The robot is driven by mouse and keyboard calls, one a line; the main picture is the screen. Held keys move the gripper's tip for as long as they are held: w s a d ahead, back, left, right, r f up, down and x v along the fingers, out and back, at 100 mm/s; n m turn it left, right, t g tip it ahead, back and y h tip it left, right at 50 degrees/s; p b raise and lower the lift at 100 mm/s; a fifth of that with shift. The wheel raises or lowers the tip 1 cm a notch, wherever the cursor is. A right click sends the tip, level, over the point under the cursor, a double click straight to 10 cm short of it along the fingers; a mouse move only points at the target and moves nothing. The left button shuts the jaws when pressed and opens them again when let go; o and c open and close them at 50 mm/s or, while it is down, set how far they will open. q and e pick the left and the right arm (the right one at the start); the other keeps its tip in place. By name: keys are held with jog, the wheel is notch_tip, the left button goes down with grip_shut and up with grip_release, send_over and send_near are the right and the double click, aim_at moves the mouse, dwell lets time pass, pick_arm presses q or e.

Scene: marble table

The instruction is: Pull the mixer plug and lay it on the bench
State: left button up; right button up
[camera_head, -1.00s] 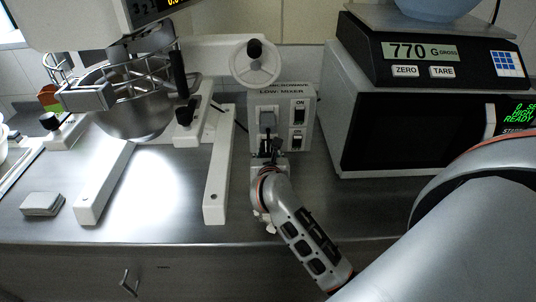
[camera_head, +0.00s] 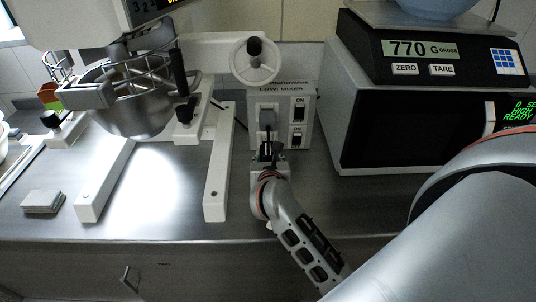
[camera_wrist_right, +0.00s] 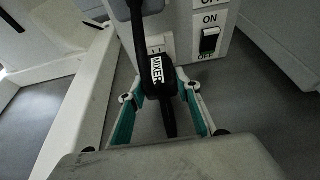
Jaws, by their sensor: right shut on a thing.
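The black mixer plug (camera_wrist_right: 160,77), with a white MIXER label, is between the teal-padded fingers of my right gripper (camera_wrist_right: 160,105) in the right wrist view. The gripper is shut on it, and a black cord runs over it. Just behind the plug is a white socket face (camera_wrist_right: 155,46) with slots partly visible; I cannot tell whether the prongs are still in it. In the head view my right gripper (camera_head: 267,153) is low in front of the white outlet box (camera_head: 284,112), and the plug is hard to make out. My left gripper is not in view.
A grey plug (camera_head: 267,118) sits in the upper socket, with switches (camera_head: 298,112) beside it. The mixer's white foot (camera_head: 219,165) stands close on the left, the microwave (camera_head: 410,130) on the right. Bare steel bench (camera_head: 165,190) lies between the mixer feet.

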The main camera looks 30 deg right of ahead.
jog(key=shift+s+a, duration=0.1)
dwell(0.3)
jog(key=shift+s+a, duration=0.5)
jog(key=shift+s, duration=0.35)
jog(key=shift+s+a, duration=0.5)
jog(key=shift+s, duration=0.35)
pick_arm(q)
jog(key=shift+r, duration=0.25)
